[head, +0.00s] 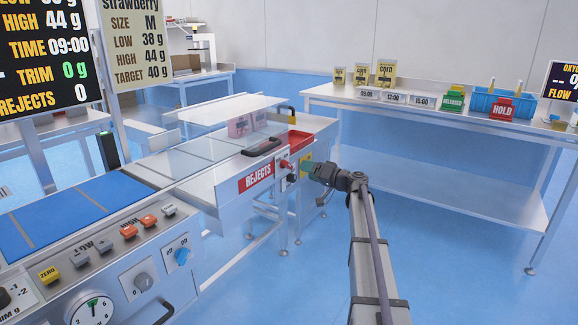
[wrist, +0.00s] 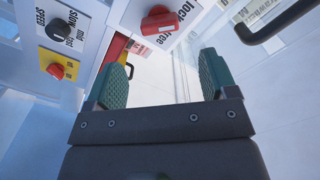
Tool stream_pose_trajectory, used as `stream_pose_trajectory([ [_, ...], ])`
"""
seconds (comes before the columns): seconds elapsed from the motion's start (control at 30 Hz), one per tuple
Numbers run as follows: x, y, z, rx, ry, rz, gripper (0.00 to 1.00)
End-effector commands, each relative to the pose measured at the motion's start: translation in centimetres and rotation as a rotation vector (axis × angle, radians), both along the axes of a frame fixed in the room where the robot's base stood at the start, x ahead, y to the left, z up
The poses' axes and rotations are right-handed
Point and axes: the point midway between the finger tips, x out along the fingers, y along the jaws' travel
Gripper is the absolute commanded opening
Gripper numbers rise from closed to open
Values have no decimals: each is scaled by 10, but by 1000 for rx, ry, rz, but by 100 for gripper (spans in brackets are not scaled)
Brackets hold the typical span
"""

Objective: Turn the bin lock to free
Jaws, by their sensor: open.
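The bin lock is a red knob (wrist: 158,19) on a white plate marked "lock" and "free", at the top middle of the wrist view. It also shows in the head view as a small red knob (head: 285,163) beside the REJECTS sign (head: 262,178). I cannot tell which word the knob points at. My gripper (wrist: 164,76) is open and empty, with green pads apart, and the knob is ahead of it, not between the pads. In the head view my gripper (head: 313,171) is close to the right end of the machine.
A black speed knob (wrist: 67,31) and a red stop button (wrist: 57,69) on yellow sit left of the lock. A black handle (wrist: 278,23) is at the upper right. In the head view, a red tray (head: 300,140) sits at the machine's end. The right table (head: 400,108) stands apart.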

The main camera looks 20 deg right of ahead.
Motion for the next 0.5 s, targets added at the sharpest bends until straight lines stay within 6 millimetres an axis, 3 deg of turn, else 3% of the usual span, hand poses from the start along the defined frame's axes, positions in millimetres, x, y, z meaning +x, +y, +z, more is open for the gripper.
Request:
stream_pose_trajectory([
  [0.3,62,38,0,0,1,4,79],
  [0.5,75,47,0,0,1,2,79],
])
